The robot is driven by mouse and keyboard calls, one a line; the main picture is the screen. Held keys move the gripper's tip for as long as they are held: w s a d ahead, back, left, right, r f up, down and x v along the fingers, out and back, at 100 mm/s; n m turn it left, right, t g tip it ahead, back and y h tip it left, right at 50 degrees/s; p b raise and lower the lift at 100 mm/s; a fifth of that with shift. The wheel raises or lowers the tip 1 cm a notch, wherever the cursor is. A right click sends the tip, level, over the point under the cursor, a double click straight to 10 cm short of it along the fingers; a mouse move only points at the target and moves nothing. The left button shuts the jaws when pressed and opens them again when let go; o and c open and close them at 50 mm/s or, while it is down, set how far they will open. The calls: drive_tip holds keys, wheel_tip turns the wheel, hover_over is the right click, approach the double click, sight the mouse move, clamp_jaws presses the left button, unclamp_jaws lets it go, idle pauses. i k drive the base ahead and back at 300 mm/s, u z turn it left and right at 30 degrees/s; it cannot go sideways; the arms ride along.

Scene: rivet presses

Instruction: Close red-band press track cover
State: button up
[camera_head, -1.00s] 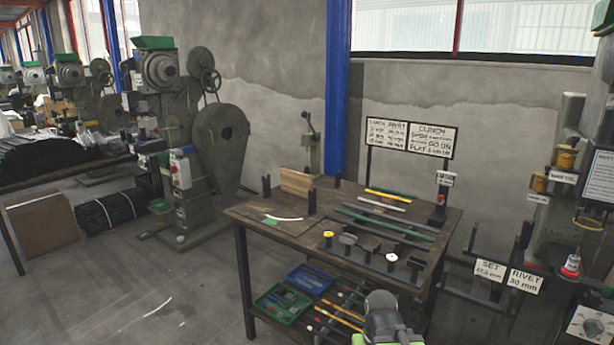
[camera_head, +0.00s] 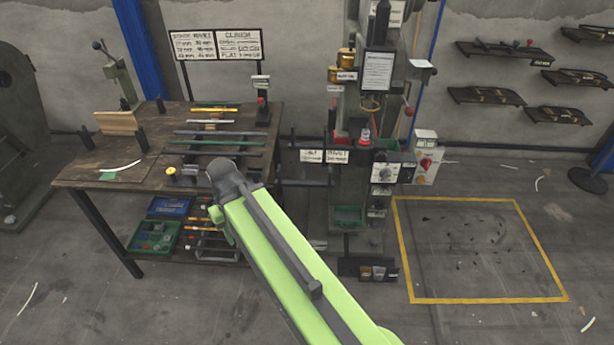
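A grey-green press (camera_head: 341,195) stands right of the workbench in the head view. It carries yellow cylinders (camera_head: 347,57), a white notice (camera_head: 377,71), and a small red-and-white part (camera_head: 365,135) near its middle. I cannot clearly make out a red band or the track cover, nor whether a cover is open or shut. My green arm reaches up from the bottom, in front of the workbench and left of the press. It ends in view at a dark grey joint. My gripper is not visible.
The wooden workbench (camera_head: 80,170) holds rods, stands and signs (camera_head: 215,46), with green and blue trays (camera_head: 155,237) below. Wall shelves (camera_head: 500,50) hang behind.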

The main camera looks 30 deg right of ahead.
sight(422, 70)
drive_tip(key=z, duration=0.15)
drive_tip(key=k, duration=0.55)
drive_tip(key=u, duration=1.8)
drive_tip(key=k, duration=2.8)
drive_tip(key=z, duration=1.8)
drive_tip(key=i, duration=0.95)
